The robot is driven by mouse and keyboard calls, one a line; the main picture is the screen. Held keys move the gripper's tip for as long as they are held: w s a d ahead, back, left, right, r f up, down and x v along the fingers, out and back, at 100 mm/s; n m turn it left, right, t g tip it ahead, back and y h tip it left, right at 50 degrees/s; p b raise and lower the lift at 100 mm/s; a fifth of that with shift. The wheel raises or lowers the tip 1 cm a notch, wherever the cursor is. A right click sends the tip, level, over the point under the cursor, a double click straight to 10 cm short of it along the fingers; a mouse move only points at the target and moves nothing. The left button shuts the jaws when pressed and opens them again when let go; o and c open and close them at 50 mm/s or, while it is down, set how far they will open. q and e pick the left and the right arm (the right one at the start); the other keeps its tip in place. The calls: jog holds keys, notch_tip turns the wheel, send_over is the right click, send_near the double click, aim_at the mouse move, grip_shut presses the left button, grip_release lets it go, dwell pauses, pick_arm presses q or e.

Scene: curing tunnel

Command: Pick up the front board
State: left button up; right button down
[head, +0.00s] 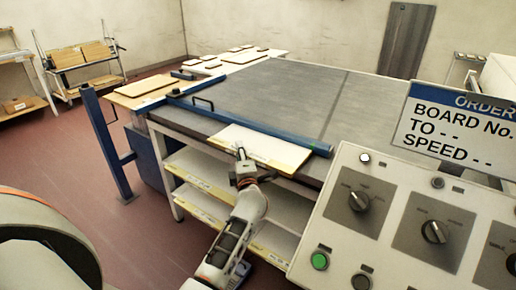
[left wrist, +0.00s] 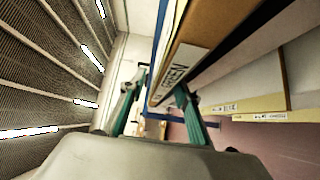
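The front board (head: 265,147) is a pale, flat, tan-edged panel lying at the near edge of the grey-topped table (head: 285,92), against a blue rail. My left gripper (head: 242,160) is at its near edge. In the left wrist view the board (left wrist: 198,28) shows edge-on with a white label, and my left gripper's teal fingers (left wrist: 155,92) are spread, one on each side of the board's edge. A gap shows between the left finger and the board. My right gripper is not in view.
The blue rail (head: 225,118) with a handle runs along the table behind the board. Shelves (head: 205,172) with labelled edges lie below. A control panel (head: 400,215) with knobs and a green button stands at right. A blue post (head: 105,145) stands left, with open floor beyond.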

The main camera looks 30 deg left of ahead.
pick_arm(q)
grip_shut()
jog(key=shift+r, duration=0.1)
jog(key=shift+r, duration=0.15)
jog(key=shift+r, duration=0.3)
notch_tip(320, 180, up, 19)
jog(key=p, duration=0.5)
jog(key=shift+p, duration=0.4)
